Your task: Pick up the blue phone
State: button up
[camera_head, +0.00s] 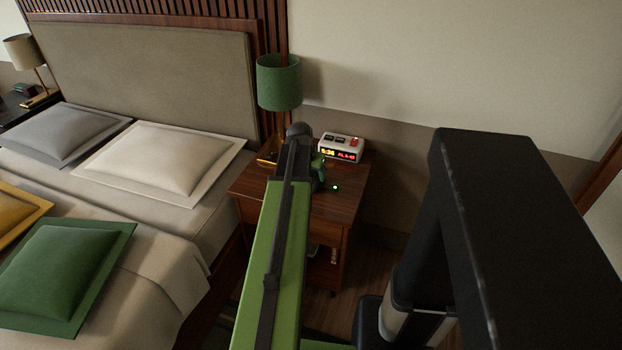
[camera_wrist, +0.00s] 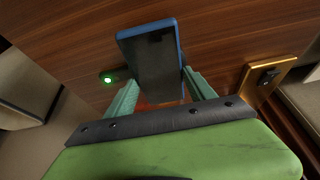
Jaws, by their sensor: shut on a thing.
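The blue phone (camera_wrist: 152,62) shows in the wrist view with a dark face and a blue rim. It is between the two teal fingers of my gripper (camera_wrist: 158,88), which is shut on it. The phone stands out beyond the fingertips over the brown wooden nightstand top (camera_wrist: 215,40). I cannot tell whether it still touches the wood. In the head view my gripper (camera_head: 318,170) is over the nightstand (camera_head: 345,205), and my own arm hides the phone there.
A clock radio (camera_head: 340,148) stands at the back of the nightstand, close to my gripper. A green-shaded lamp (camera_head: 279,82) stands behind my arm. A glowing green light (camera_head: 335,187) is on the nightstand. The bed (camera_head: 190,225) is to the left.

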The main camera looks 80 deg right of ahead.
aim_at(314, 178)
jog(key=shift+r, duration=0.1)
jog(key=r+p, duration=0.3)
jog(key=s+r+p, duration=0.1)
jog(key=r+p, duration=0.1)
jog(key=shift+a+r, duration=0.1)
jog(key=shift+a, duration=0.15)
jog(key=s+a+r+p, duration=0.4)
jog(key=s+r+p, duration=0.1)
jog(key=s, duration=0.4)
jog(key=shift+s+r+p, duration=0.3)
jog(key=shift+s+p, duration=0.1)
jog(key=shift+p, duration=0.1)
